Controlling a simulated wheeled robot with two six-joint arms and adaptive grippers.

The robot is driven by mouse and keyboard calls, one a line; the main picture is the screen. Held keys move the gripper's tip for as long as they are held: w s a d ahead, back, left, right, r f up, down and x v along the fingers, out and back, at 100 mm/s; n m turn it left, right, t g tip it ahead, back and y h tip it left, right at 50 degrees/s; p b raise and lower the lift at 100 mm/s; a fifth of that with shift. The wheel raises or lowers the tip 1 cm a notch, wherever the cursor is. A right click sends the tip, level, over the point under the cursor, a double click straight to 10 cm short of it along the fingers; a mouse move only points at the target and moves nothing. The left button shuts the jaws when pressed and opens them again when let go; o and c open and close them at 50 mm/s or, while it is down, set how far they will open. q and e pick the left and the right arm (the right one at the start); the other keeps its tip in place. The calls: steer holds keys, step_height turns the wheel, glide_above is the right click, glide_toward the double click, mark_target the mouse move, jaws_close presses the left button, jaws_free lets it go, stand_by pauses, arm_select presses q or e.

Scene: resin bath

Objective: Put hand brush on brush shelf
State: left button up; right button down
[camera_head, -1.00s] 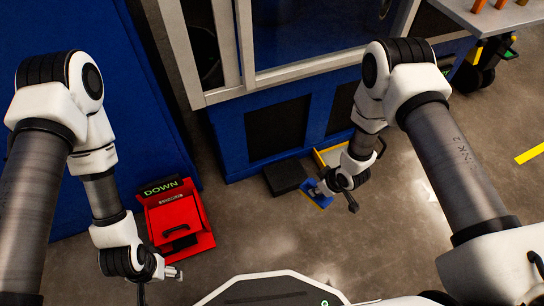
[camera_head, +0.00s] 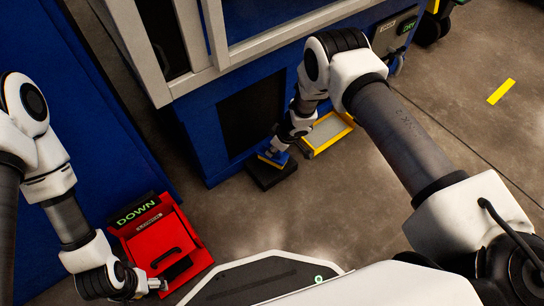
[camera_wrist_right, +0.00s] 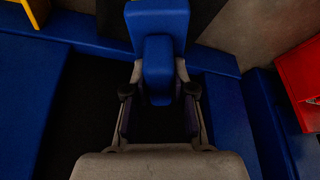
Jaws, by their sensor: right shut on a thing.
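My right gripper (camera_head: 280,146) is shut on the hand brush (camera_head: 272,159), which has a blue body with a thin yellowish edge. In the right wrist view the blue brush (camera_wrist_right: 158,22) sticks out between the fingers of the gripper (camera_wrist_right: 158,90). In the head view the brush is over a low black block (camera_head: 268,178) on the floor against the blue cabinet; whether they touch cannot be told. I cannot tell for sure that this block is the brush shelf. My left gripper (camera_head: 157,284) is by the red box, its fingers too small to read.
A red box (camera_head: 190,232) with a black handle and a "DOWN" sign (camera_head: 137,210) stands at the lower left. A yellow-edged tray (camera_head: 330,132) lies right of the black block. The blue cabinet (camera_head: 202,138) stands behind.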

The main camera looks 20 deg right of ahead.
steer(key=shift+w+a, duration=0.1)
steer(key=shift+w, duration=0.25)
step_height(320, 180, down, 4)
steer(key=b, duration=0.2)
steer(key=shift+b, duration=0.4)
steer(key=shift+r, duration=0.3)
steer(key=shift+f, duration=0.15)
steer(key=c, duration=1)
jaws_free()
steer(key=shift+o, duration=0.2)
